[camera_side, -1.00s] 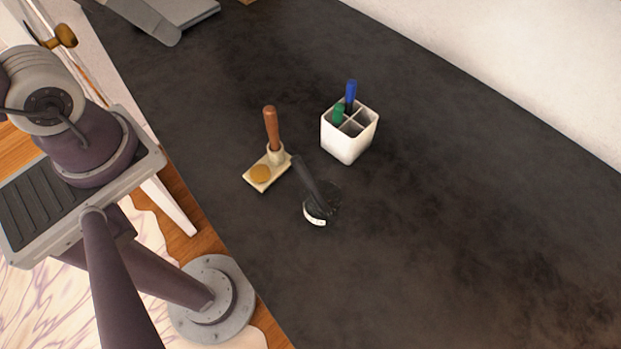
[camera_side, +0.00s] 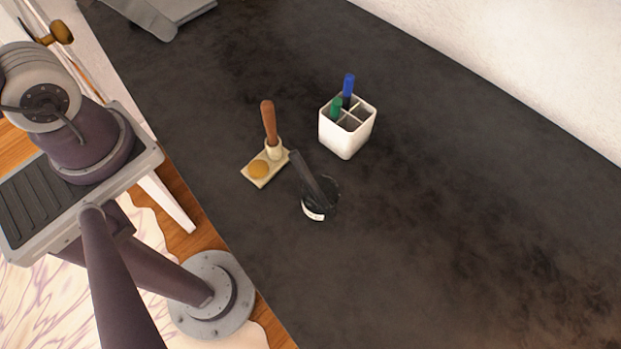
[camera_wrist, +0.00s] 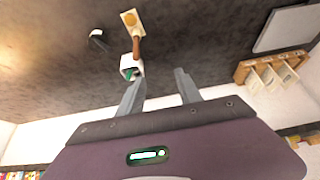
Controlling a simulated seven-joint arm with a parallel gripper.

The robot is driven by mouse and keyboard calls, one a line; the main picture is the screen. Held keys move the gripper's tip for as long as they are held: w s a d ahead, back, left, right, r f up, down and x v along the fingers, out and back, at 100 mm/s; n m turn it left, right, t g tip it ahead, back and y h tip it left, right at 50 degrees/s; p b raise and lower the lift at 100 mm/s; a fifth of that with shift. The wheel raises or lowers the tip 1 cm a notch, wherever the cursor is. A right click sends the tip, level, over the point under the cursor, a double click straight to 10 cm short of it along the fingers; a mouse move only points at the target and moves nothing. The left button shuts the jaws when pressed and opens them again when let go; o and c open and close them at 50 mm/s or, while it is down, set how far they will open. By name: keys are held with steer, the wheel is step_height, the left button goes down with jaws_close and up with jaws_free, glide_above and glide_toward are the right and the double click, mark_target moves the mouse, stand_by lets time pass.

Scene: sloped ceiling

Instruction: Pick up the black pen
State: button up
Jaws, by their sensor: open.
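The black pen (camera_side: 309,175) looks like a thick dark stick. It leans up and to the left out of a small round black holder (camera_side: 332,193) with a white label patch at its front. The pen's lower end is hidden in the holder. In the wrist view the black holder (camera_wrist: 97,38) shows small at the upper left; I cannot separate the pen there. My gripper (camera_wrist: 160,78) is open and empty, its two grey fingers spread, well away from the pen. The gripper is outside the side view.
A white divided cup (camera_side: 347,137) with a blue pen (camera_side: 348,86) and a green pen (camera_side: 336,106) stands behind the holder to the right. A tan stand (camera_side: 265,169) with a brown-handled tool (camera_side: 269,122) is just left. The dark tabletop (camera_side: 450,220) is clear at right.

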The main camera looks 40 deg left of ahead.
steer(key=w+d+f+m+g, duration=0.1)
steer(key=w+d+f+m, duration=0.1)
steer(key=w+f+m, duration=0.1)
steer(key=w+d+f+m+g, duration=0.1)
steer(key=w+d+f+m, duration=0.2)
steer(key=m, duration=0.1)
steer(key=w+d+f+m+g, duration=0.1)
steer(key=w+d+f+m, duration=0.1)
steer(key=w+f+m, duration=0.1)
steer(key=shift+d+f+y, duration=0.2)
steer(key=shift+y, duration=0.1)
steer(key=d+f+m, duration=0.3)
steer(key=f, duration=0.1)
steer(key=m+g, duration=0.2)
steer(key=m, duration=0.3)
glide_above(301, 175)
steer(key=a, duration=0.2)
steer(key=f, duration=0.7)
steer(key=shift+w+d+f, duration=0.1)
steer(key=shift+d+f, duration=0.15)
steer(key=shift+f, duration=0.1)
steer(key=f, duration=0.7)
steer(key=shift+w+d+f, duration=0.25)
steer(key=shift+w, duration=0.15)
steer(key=shift+c, duration=0.4)
jaws_close()
